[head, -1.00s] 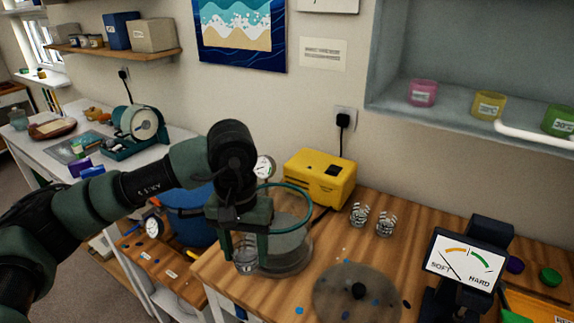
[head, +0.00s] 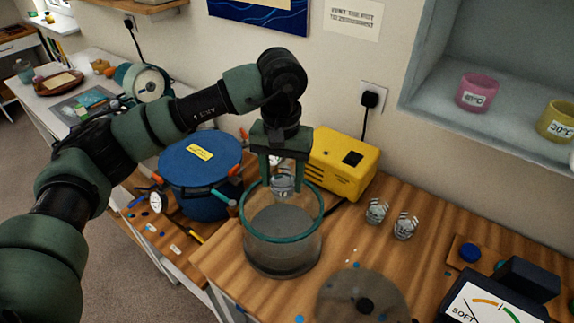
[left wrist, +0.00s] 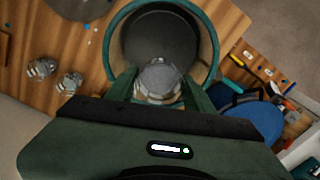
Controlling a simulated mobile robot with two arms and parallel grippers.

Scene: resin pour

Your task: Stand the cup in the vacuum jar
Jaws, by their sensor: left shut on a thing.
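The vacuum jar (head: 283,245) is a clear cylinder with a green rim, standing on the wooden bench. My left gripper (head: 283,180) is above the jar's back rim, pointing down. It is shut on a clear cup (head: 284,187), held upright at about the height of the jar's mouth. In the left wrist view the cup (left wrist: 160,80) sits between the fingers and overlaps the near side of the jar's opening (left wrist: 158,37). I cannot tell whether the cup's bottom is below the rim. My right gripper is not in view.
A yellow pump (head: 343,163) stands behind the jar. Two clear cups (head: 390,217) stand to the right. A round lid (head: 362,298) with a black knob lies in front. A blue pot (head: 202,172) is left of the jar. A meter (head: 495,300) stands at front right.

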